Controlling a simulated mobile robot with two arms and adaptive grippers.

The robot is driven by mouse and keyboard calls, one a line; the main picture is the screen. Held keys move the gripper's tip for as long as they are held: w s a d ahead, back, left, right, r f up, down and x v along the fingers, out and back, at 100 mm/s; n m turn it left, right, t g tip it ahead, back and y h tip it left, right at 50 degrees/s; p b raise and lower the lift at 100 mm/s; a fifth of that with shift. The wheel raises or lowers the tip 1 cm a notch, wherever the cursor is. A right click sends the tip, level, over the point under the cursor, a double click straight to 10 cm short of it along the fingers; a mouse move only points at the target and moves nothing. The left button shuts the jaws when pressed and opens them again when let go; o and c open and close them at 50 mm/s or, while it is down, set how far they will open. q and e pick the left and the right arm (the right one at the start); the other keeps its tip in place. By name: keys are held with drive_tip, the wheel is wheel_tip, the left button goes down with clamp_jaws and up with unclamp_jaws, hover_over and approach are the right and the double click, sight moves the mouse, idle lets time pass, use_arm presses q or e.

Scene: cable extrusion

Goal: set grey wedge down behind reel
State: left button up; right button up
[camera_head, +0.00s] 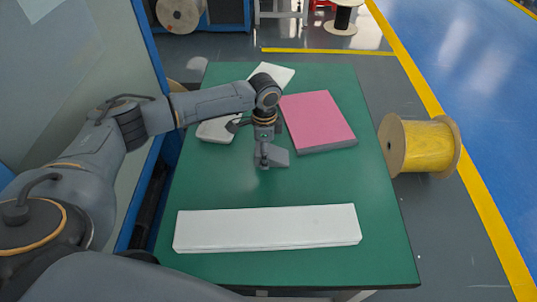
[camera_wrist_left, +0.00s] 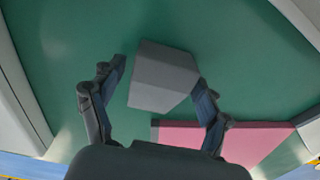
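The grey wedge (camera_head: 278,158) rests on the green table (camera_head: 330,185), near its middle. My left gripper (camera_head: 264,160) points down right at the wedge. In the left wrist view the wedge (camera_wrist_left: 163,78) lies between the spread fingers of the left gripper (camera_wrist_left: 160,80). A gap shows between the left finger and the wedge; the right finger overlaps its edge, and I cannot tell whether they touch. A reel of yellow cable (camera_head: 428,146) with wooden flanges lies on its side to the right of the table. My right gripper is not in view.
A pink block (camera_head: 318,120) lies just behind and right of the wedge. A long white slab (camera_head: 268,228) lies near the front edge. Other reels (camera_head: 343,18) stand in the background. The table's right side is clear.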

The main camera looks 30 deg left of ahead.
use_arm(q)
drive_tip(key=c, duration=1.2)
drive_tip(key=shift+o, duration=0.2)
drive_tip(key=shift+r, duration=0.1)
